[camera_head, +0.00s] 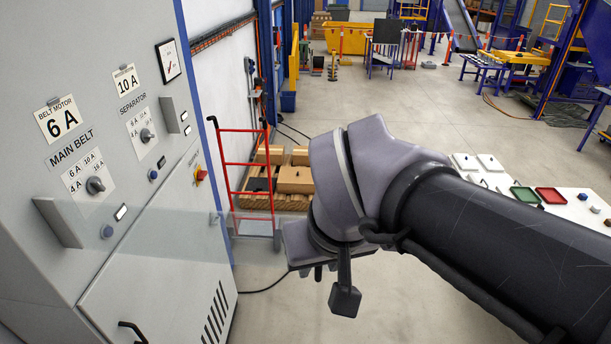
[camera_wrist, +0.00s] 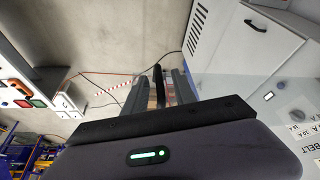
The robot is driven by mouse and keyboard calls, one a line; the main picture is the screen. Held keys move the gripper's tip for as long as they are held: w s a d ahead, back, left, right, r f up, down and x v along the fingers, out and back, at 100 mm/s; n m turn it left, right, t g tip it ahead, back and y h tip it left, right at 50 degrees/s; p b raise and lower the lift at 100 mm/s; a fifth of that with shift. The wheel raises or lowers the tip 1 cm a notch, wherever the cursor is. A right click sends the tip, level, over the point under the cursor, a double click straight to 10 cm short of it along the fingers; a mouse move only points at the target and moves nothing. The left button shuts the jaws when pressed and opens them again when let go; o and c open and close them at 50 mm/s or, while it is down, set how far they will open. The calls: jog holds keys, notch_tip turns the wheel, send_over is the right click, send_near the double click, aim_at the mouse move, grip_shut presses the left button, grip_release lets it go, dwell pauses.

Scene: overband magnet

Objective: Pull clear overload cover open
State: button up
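The clear overload cover (camera_head: 262,222) is a see-through panel standing out from the grey cabinet front, swung open beside the MAIN BELT dial (camera_head: 95,185). Its far edge reaches my gripper in the head view. In the wrist view the clear cover (camera_wrist: 235,85) runs right toward the cabinet. A black upright handle (camera_wrist: 158,85) stands between the two grey fingers of my gripper (camera_wrist: 159,92). Gaps seem to show on both sides of the handle, so the fingers look open around it. In the head view my wrist hides most of the fingers and the handle.
The grey cabinet (camera_head: 160,270) also carries a SEPARATOR dial (camera_head: 146,135) and a red-yellow switch (camera_head: 200,174). A red hand truck (camera_head: 246,185) and boxes on a pallet (camera_head: 296,180) stand behind the cover. A white table (camera_head: 560,205) with trays is right. Open floor lies between.

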jog(key=p+v, duration=1.1)
jog(key=v, duration=0.5)
jog(key=shift+s+r+p, duration=0.15)
jog(key=shift+r+p, duration=0.05)
jog(key=shift+p, duration=0.15)
